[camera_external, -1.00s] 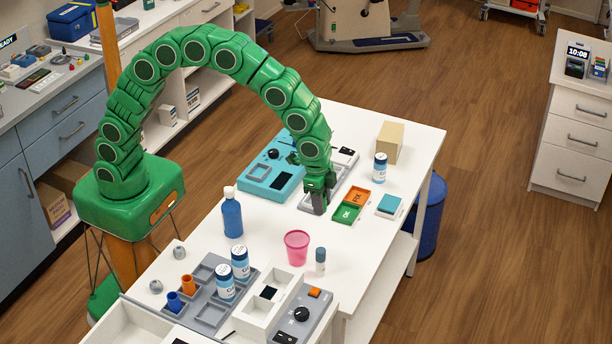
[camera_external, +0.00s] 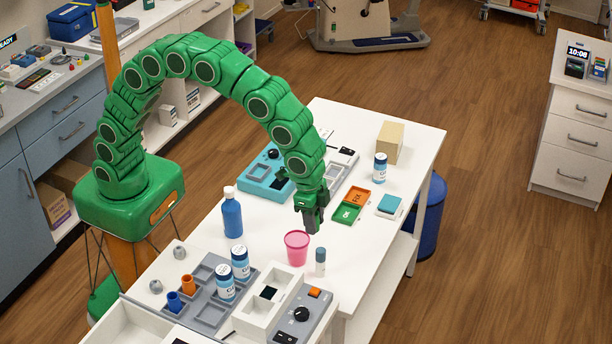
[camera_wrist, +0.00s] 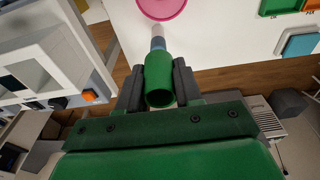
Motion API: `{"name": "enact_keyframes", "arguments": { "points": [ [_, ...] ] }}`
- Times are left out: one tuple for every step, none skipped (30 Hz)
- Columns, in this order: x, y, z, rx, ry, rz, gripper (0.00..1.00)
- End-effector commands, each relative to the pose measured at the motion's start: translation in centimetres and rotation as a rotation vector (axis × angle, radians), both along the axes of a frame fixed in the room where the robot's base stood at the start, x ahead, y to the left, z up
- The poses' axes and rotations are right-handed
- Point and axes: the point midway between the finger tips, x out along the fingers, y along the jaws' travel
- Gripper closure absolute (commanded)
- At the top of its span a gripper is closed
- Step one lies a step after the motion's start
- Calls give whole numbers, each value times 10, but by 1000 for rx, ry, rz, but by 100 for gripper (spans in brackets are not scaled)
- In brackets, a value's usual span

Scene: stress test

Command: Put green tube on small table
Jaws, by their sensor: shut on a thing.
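My gripper (camera_external: 312,222) is above the white table (camera_external: 400,215), just behind the pink cup (camera_external: 297,246). In the wrist view my gripper (camera_wrist: 159,88) is shut on a green tube (camera_wrist: 159,78), with one dark finger on each side. The tube's open round end faces the camera. In the external view the tube cannot be told apart from the gripper. A small vial with a blue-grey cap (camera_external: 320,262) stands upright right of the cup; it shows partly behind the tube in the wrist view (camera_wrist: 158,42). I cannot tell which surface is the small table.
A blue bottle (camera_external: 232,216) stands left of the gripper. A grey tray (camera_external: 212,312) holds blue and orange tubes (camera_external: 188,285) and white-capped bottles. Free tabletop lies at the right edge.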

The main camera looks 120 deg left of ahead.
Motion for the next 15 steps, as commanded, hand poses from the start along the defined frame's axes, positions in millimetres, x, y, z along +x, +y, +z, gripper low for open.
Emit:
{"name": "enact_keyframes", "arguments": {
  "points": [
    [0, 0, 0, 0, 0, 0, 94],
    [0, 0, 0, 0, 0, 1, 94],
    [0, 2, 0, 0, 1, 2, 94],
    [-1, 4, 0, 0, 1, 3, 94],
    [-1, 7, -1, 0, 2, 5, 94],
    [-2, 12, -1, 0, 2, 9, 94],
    [-4, 18, -2, 0, 3, 13, 94],
    [-5, 24, -2, 1, 4, 17, 94],
    [-7, 33, -3, 1, 5, 23, 94],
    [-9, 42, -4, 0, 6, 29, 94],
    [-12, 51, -5, 1, 7, 34, 94],
    [-15, 64, -5, 1, 7, 43, 94],
    [-18, 73, -6, 1, 8, 49, 94],
    [-21, 83, -7, 0, 7, 55, 94],
    [-25, 96, -7, 1, 7, 63, 94]
  ]
}}
